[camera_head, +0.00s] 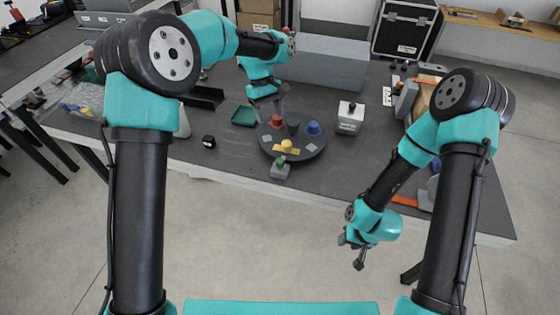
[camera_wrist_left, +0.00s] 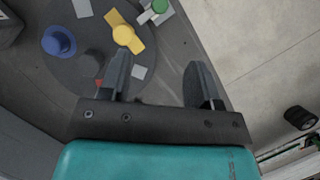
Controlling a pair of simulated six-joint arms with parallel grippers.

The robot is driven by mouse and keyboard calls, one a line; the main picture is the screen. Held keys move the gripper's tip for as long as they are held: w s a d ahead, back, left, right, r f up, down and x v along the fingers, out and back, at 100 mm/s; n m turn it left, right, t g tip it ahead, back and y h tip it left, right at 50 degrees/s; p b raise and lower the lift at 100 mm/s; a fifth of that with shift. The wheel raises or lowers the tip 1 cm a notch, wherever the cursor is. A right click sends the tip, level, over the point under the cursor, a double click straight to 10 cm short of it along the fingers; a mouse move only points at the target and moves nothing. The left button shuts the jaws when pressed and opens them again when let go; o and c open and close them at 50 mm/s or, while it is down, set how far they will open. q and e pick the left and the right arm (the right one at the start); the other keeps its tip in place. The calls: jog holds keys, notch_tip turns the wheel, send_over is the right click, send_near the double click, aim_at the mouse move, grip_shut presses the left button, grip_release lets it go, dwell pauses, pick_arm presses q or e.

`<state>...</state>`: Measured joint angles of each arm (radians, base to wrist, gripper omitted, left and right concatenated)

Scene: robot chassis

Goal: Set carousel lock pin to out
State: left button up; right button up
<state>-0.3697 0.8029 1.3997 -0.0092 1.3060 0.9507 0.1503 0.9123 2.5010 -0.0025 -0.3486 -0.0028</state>
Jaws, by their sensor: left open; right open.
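The carousel (camera_head: 313,147) is a dark round disc on the table, bearing a red part (camera_head: 277,121), a blue part (camera_head: 313,128) and a yellow part (camera_head: 286,144). A small grey block with a green-topped pin (camera_head: 282,165) stands at its front edge; which position the pin is in cannot be told. The green top also shows at the upper edge of the left wrist view (camera_wrist_left: 159,6). My left gripper (camera_head: 268,111) is open and empty above the carousel's back-left side, apart from the pin. My right gripper (camera_head: 351,253) is open and empty, off the table's front edge.
A white box with a black knob (camera_head: 350,118) stands right of the carousel. A long grey block (camera_head: 325,64) is behind. The table right of the carousel's front is clear.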

aim_at(280, 160)
dwell(0.3)
pick_arm(q)
jog(key=x, duration=1.7)
jog(key=shift+s+f, duration=0.1)
jog(key=shift+s, duration=0.05)
grip_shut()
